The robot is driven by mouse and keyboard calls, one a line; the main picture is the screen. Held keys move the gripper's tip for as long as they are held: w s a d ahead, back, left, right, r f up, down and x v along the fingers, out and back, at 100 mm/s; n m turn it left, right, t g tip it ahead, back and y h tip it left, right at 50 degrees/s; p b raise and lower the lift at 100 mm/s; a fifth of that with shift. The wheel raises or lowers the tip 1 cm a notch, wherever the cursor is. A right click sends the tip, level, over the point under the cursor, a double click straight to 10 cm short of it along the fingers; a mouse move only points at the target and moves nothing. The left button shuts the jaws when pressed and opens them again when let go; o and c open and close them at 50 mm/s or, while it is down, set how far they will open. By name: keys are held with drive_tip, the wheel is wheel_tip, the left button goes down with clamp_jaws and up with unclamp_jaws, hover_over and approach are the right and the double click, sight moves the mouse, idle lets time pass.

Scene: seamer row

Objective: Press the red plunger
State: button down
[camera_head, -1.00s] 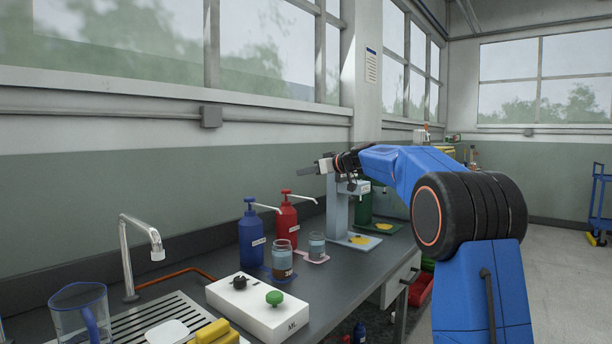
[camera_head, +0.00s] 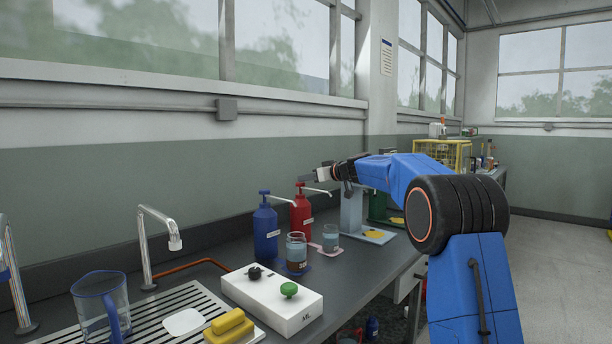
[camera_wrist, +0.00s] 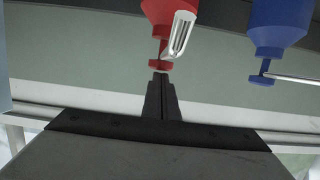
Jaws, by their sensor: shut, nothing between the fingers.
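The red pump bottle (camera_head: 302,216) stands on the bench by the wall, with a red plunger (camera_head: 300,185) on top and a pale spout pointing right. In the wrist view, which looks upside down, the plunger head (camera_wrist: 160,65) is just beyond my fingertips. My gripper (camera_head: 318,175) is shut and empty, slightly above and right of the plunger in the head view. In the wrist view its fingertips (camera_wrist: 160,78) line up with the plunger head; I cannot tell whether they touch.
A blue pump bottle (camera_head: 265,231) stands left of the red one and shows in the wrist view (camera_wrist: 281,22). A white control box (camera_head: 272,304), yellow sponge (camera_head: 229,327) and jug (camera_head: 101,305) are nearer.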

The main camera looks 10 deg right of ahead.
drive_tip(key=shift+f, duration=0.15)
drive_tip(key=shift+f, duration=1.15)
wheel_tip(320, 180, up, 5)
drive_tip(key=shift+s+f, duration=0.1)
drive_tip(key=shift+f, duration=0.1)
drive_tip(key=v, duration=1)
drive_tip(key=shift+f, duration=0.1)
